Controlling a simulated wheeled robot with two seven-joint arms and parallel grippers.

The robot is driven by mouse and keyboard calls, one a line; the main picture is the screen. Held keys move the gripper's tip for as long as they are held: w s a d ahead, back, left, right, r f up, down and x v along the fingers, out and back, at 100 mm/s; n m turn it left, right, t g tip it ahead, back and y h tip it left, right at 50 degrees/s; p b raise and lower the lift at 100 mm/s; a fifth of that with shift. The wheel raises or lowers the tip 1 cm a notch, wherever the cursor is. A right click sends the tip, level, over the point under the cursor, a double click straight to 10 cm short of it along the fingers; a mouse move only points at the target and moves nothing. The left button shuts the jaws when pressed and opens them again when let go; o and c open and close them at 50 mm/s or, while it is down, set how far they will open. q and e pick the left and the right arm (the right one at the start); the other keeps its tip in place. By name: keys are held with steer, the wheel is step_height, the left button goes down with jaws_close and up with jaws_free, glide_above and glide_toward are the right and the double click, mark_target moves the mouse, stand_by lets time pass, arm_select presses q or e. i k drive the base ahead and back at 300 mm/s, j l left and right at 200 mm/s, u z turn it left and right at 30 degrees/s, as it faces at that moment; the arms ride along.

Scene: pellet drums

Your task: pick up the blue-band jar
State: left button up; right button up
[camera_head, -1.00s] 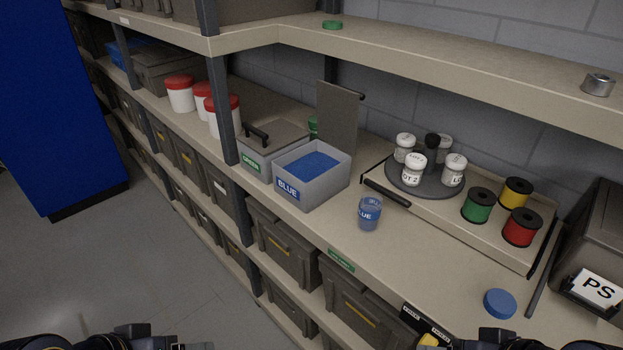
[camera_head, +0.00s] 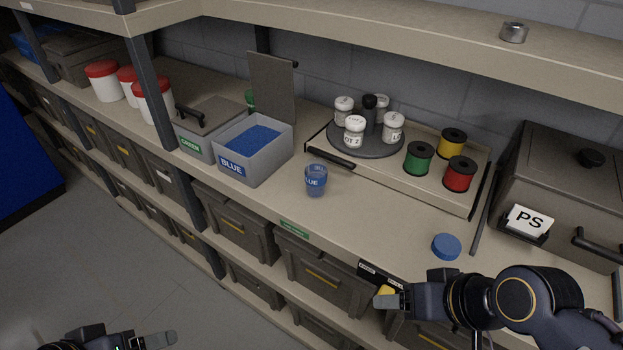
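A small clear jar with a blue band, lettered "LUE" on the visible side (camera_head: 315,181), stands upright on the shelf near its front edge, without a lid on top. A blue round lid (camera_head: 446,246) lies on the shelf to the right. My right gripper (camera_head: 388,299) is in front of the shelf edge, below and right of the jar and apart from it. Its fingers are seen side-on. My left gripper (camera_head: 165,340) is low at the bottom left, far from the jar and partly cut off by the frame.
A grey bin of blue pellets (camera_head: 229,167) stands left of the jar. Behind it are a tray (camera_head: 399,183) with green, yellow and red spools and a turntable (camera_head: 345,139) of white-capped jars. A grey PS box (camera_head: 560,180) stands at right. An upper shelf (camera_head: 400,50) overhangs.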

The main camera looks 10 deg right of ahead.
mark_target(315, 169)
steer(key=z, duration=0.75)
steer(key=i+j+z, duration=0.1)
steer(key=j+z, duration=1.15)
steer(key=j, duration=0.6)
steer(key=k+j+z, duration=0.1)
steer(key=j, duration=0.6)
steer(key=k, duration=0.05)
